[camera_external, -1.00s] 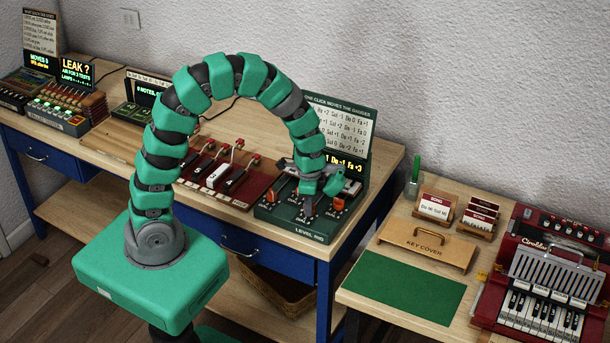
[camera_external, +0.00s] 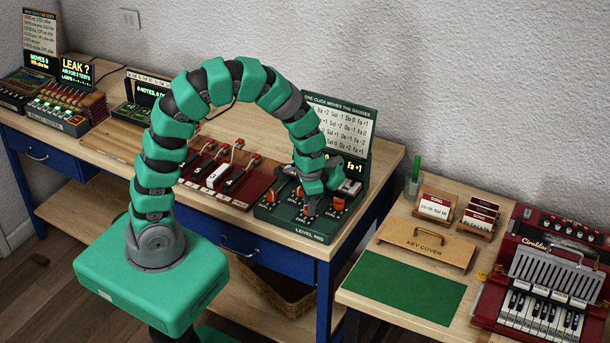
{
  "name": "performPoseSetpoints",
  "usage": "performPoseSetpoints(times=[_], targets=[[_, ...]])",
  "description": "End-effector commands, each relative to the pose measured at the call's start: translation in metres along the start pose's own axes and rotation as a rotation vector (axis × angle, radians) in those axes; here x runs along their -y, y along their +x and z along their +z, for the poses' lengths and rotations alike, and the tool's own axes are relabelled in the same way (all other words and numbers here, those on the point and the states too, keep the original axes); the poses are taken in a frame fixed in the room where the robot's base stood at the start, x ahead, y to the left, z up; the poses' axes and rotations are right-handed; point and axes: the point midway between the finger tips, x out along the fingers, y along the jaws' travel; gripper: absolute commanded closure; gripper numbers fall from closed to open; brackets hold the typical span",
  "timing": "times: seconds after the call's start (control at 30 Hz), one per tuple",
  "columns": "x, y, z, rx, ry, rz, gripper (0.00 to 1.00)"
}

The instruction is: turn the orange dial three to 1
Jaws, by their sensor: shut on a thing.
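The green level rig (camera_external: 268,214) stands at the right end of the blue-legged bench, with orange dials on its top.
A white card (camera_external: 345,128) with rows of note changes stands behind the display. A dark red panel with levers (camera_external: 215,178) is close to the rig's left. A second table to the right holds a key cover (camera_external: 425,247), a green mat (camera_external: 400,286) and a red accordion (camera_external: 545,280).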

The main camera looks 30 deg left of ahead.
Motion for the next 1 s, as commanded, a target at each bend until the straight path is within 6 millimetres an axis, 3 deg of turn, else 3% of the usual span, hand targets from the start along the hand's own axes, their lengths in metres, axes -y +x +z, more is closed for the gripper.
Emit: performPoseSetpoints(times=[0.2, 0.23, 0.3, 0.67, 0.87, 1.0], targets=[[0.000, -0.002, -0.002, -0.007, 0.001, -0.001, 0.94], [0.000, -0.002, -0.002, -0.007, 0.001, -0.001, 0.66], [0.000, -0.002, -0.002, -0.006, 0.001, -0.001, 0.50], [0.000, -0.004, -0.001, -0.004, 0.001, -0.001, 0.50], [0.000, -0.031, -0.001, -0.004, 0.002, -0.001, 0.50], [0.001, -0.062, -0.002, -0.009, 0.001, -0.002, 0.50]])
